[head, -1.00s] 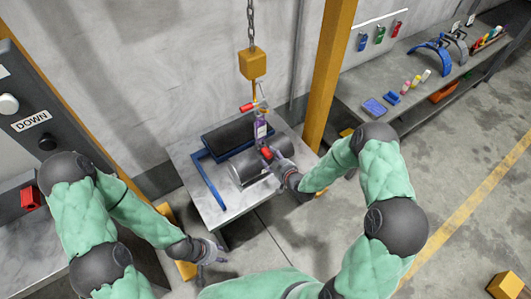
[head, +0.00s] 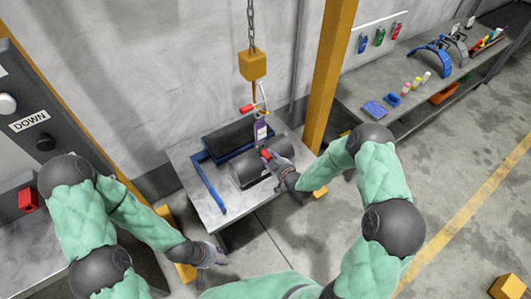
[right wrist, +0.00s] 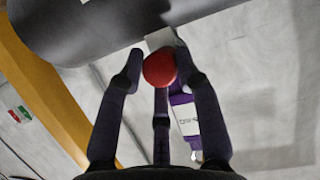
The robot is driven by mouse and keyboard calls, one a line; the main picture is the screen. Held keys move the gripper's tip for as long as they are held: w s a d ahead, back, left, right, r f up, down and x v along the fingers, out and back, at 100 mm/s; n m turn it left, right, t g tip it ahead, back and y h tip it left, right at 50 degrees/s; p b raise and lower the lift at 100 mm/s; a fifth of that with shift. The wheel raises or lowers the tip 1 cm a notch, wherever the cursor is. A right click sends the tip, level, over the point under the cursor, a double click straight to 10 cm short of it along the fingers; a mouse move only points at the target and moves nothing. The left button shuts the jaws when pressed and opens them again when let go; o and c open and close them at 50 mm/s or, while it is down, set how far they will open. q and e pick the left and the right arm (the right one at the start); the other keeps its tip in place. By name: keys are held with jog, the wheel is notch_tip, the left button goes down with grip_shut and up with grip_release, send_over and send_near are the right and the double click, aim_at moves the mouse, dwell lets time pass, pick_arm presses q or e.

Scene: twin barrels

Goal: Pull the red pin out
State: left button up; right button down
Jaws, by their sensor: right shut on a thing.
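The red pin's round red head (right wrist: 159,68) sits between the fingertips of my right gripper in the right wrist view. In the head view the red pin (head: 266,154) shows at the tip of my right gripper (head: 269,158), just above a dark barrel (head: 250,172) on the bench. My right gripper is shut on it. The pin's shaft is hidden. A purple part with a white label (head: 261,133) stands right behind the pin, below the chain hook. My left gripper (head: 212,258) hangs low, away from the bench; its fingers are too small to read.
A yellow hoist block (head: 253,65) hangs on a chain above the bench (head: 205,205). Another red piece (head: 246,108) is near the hook. A blue frame (head: 208,186) lies left of the barrel. A yellow post (head: 330,75) stands behind right; a panel marked DOWN (head: 30,122) is left.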

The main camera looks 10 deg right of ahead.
jog(key=shift+s+d+f, duration=0.1)
jog(key=shift+s+f, duration=0.2)
jog(key=shift+s, duration=0.6)
jog(key=s+d, duration=0.4)
jog(key=s, duration=0.5)
jog(key=shift+s, duration=0.3)
dwell(1.6)
jog(key=shift+a+r, duration=0.1)
